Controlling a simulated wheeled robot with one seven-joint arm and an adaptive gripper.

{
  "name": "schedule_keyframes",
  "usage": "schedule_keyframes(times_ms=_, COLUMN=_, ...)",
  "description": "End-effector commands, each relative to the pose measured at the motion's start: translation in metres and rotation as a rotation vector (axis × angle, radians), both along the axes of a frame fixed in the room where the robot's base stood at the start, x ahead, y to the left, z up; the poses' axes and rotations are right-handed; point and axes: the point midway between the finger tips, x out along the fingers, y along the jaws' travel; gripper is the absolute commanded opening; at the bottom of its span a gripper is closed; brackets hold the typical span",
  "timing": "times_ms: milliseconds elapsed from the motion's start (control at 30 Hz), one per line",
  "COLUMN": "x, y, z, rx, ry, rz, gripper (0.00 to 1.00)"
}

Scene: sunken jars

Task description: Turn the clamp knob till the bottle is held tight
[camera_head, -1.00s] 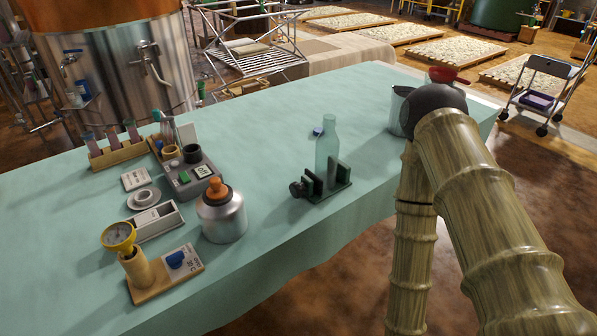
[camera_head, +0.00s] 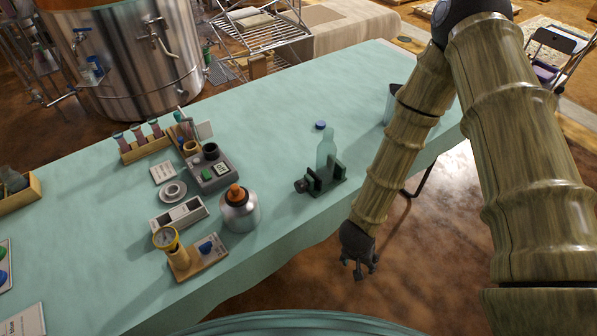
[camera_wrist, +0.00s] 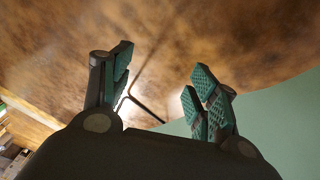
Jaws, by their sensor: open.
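A pale green see-through bottle (camera_head: 326,147) stands upright between the dark green jaws of a small clamp (camera_head: 327,178) near the table's front edge. The clamp's dark knob (camera_head: 301,186) sticks out on its left side. Whether the jaws touch the bottle I cannot tell. My gripper (camera_head: 360,272) hangs past the table's front edge, over the brown floor, to the right of and nearer than the clamp. In the wrist view my gripper (camera_wrist: 160,90) has its green-padded fingers spread apart with nothing between them.
A metal flask with an orange stopper (camera_head: 240,210), a gauge on a wooden stand (camera_head: 167,240) and a grey device (camera_head: 208,170) stand to the left. A grey-green jug (camera_head: 390,105) stands at right. The cloth around the clamp is clear.

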Motion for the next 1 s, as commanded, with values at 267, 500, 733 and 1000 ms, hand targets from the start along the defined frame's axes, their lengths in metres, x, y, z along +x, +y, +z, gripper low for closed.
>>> schedule_keyframes(times_ms=267, x=0.082, y=0.056, z=0.090, rx=0.056, ry=-0.025, rz=-0.219, gripper=0.60)
schedule_keyframes(times_ms=500, x=0.135, y=0.111, z=0.155, rx=0.161, ry=-0.012, rz=-0.379, gripper=0.60)
schedule_keyframes(times_ms=733, x=0.170, y=0.159, z=0.207, rx=0.272, ry=0.012, rz=-0.485, gripper=0.60)
schedule_keyframes(times_ms=1000, x=0.181, y=0.177, z=0.224, rx=0.319, ry=0.025, rz=-0.521, gripper=0.60)
